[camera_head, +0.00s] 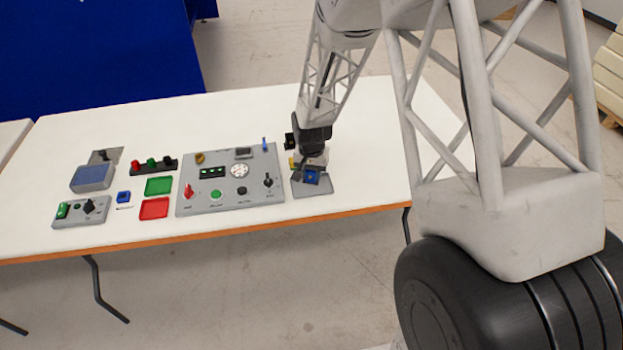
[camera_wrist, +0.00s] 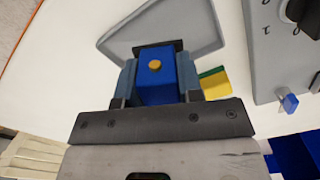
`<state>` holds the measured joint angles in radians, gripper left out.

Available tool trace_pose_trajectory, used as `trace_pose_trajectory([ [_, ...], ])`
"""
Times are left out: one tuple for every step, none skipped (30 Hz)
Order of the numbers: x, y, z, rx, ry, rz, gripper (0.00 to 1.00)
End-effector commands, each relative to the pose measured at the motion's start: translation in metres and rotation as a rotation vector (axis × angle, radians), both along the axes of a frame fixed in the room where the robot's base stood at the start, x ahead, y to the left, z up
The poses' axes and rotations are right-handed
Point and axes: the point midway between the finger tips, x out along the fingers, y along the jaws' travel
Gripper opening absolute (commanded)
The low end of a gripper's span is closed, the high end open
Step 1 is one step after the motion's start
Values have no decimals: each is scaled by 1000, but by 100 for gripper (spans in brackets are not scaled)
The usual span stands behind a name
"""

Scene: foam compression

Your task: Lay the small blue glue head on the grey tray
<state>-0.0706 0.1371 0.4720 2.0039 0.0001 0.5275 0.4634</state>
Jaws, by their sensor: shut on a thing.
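The small blue glue head (camera_wrist: 155,82), a blue block with a round yellow spot on its end, is held between the two fingers of my gripper (camera_wrist: 157,85). My gripper also shows in the head view (camera_head: 311,172), pointing down over the grey tray (camera_head: 312,190), with the blue glue head (camera_head: 311,177) at its tip. The grey tray (camera_wrist: 195,25) lies just beyond the glue head in the wrist view. I cannot tell whether the glue head touches the tray. The fingers hide the sides of the glue head.
A grey control panel (camera_head: 222,208) with knobs and buttons stands left of the tray. A yellow and green piece (camera_wrist: 214,83) shows beside my gripper. Green (camera_head: 159,186) and red (camera_head: 154,208) trays lie farther left. The white table (camera_head: 375,150) is clear to the right.

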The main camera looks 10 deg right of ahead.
Motion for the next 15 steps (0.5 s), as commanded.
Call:
trace_pose_trajectory([
  [0,0,-6,0,2,0,0],
  [0,0,-9,0,2,0,0],
  [-1,0,-13,0,3,0,0],
  [0,0,-16,0,3,0,0],
  [0,0,-19,0,2,0,0],
  [0,0,-22,-1,1,0,0],
  [0,0,-23,-1,1,0,0],
  [0,0,-25,0,1,0,0],
  [0,0,-26,0,1,0,0],
  [0,0,-26,0,1,0,0],
  [0,0,-26,0,1,0,0],
  [0,0,-26,0,0,0,0],
  [0,0,-26,0,0,0,0],
  [0,0,-26,0,0,0,0],
  [0,0,-26,0,1,0,0],
])
